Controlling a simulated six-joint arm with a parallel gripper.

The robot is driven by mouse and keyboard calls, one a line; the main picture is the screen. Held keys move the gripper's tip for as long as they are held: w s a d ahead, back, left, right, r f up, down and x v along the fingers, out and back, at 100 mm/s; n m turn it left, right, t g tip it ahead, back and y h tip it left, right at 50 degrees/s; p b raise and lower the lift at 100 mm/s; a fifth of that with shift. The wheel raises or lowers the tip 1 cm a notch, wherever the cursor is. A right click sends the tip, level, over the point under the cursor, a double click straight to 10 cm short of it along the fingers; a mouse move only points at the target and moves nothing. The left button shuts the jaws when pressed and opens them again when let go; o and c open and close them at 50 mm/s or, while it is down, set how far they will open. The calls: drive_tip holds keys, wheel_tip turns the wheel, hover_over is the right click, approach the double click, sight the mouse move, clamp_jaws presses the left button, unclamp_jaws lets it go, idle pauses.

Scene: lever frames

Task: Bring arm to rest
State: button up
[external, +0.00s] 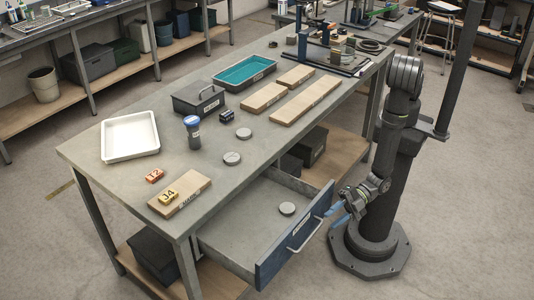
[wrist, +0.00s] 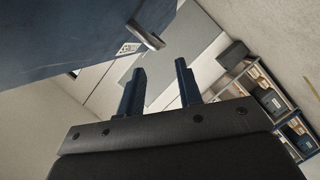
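My arm (external: 385,140) stands on its pedestal to the right of the workbench, bent down low. My gripper (external: 338,214) is just right of the open drawer's blue front (external: 295,235), near its far end. In the wrist view my gripper (wrist: 160,78) has its two dark blue fingers apart, with nothing between them. The drawer front also shows in the wrist view (wrist: 80,35) at upper left, with part of its handle. The fingers look apart from the drawer, though the exact gap is unclear.
On the bench (external: 270,125) are a white tray (external: 130,136), a teal tray (external: 244,70), wooden boards (external: 306,101), a dark box (external: 198,97) and a blue-capped container (external: 193,131). The floor (external: 470,190) right of my base is clear.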

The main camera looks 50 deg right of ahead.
sight(316, 230)
drive_tip(key=x, duration=0.8)
drive_tip(key=shift+w+a, duration=0.1)
drive_tip(key=shift+a, duration=0.1)
drive_tip(key=shift+d, duration=0.15)
drive_tip(key=v, duration=1.7)
drive_tip(key=shift+x, duration=8.45)
drive_tip(key=shift+w, duration=0.15)
